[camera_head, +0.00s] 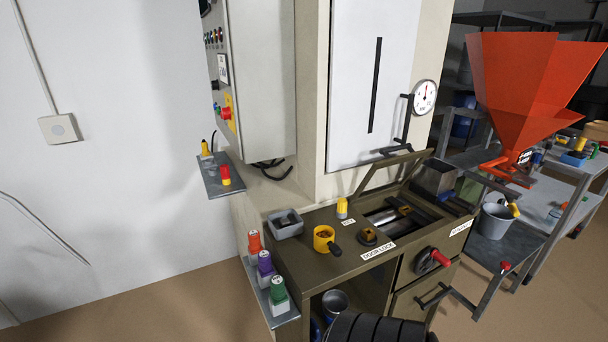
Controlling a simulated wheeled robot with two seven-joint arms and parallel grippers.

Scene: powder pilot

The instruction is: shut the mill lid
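The mill cabinet (300,252) is a dark olive bench with labels on its top edge. The mill opening (376,220) in its top is uncovered, and a metal roller shape shows inside. The mill lid (366,182) appears to be the olive frame standing raised and tilted at the back of the opening. A dark handle (398,149) shows at its upper edge. The lid stands open, clear of the opening's front rim.
A red-handled crank (439,258) juts from the front. A metal bin (433,178) and an orange hopper (525,95) stand to the right.

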